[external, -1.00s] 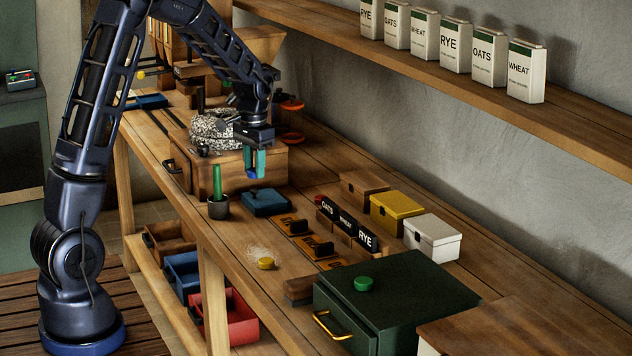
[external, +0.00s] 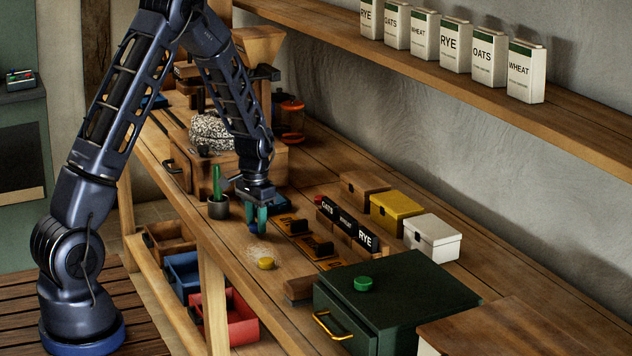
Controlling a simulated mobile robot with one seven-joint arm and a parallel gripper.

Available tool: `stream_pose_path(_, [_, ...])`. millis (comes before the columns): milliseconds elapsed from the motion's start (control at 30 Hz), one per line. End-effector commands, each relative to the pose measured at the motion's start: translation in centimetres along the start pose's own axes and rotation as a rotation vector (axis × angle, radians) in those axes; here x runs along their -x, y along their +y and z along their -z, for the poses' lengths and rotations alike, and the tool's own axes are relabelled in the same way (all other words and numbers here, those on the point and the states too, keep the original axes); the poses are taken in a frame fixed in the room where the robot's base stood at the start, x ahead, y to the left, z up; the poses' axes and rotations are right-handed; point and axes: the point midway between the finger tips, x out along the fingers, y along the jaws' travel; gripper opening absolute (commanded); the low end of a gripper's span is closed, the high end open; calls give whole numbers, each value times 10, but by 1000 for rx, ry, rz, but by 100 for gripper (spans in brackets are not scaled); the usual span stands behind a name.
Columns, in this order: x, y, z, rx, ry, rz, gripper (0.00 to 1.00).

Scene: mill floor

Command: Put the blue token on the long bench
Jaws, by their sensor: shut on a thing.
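My gripper (external: 257,230) is shut on the small blue token (external: 257,233), low over the long bench (external: 290,262). Only a little of the token shows between the teal fingertips. The gripper is just behind the yellow token (external: 266,263) and left of the orange-and-black plates. I cannot tell whether the token touches the bench top.
A blue box (external: 279,201) stands partly hidden behind my gripper. A dark cup with a green stick (external: 218,208) is to its left. Labelled blocks (external: 346,222), yellow and white boxes, and a green chest (external: 400,290) with a green token on top are to the right.

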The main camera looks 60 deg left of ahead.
Motion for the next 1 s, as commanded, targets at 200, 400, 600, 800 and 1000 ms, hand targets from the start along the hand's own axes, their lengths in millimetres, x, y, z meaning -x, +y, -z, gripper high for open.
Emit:
stream_pose_path(200, [-13,0,0,1,1,0,11])
stream_pose_path(400, [-14,0,0,1,0,0,11])
stream_pose_path(600, [-15,0,0,1,0,0,54])
stream_pose_path(800, [-15,0,0,1,0,0,54])
stream_pose_path(1000, [-9,0,0,0,2,0,54])
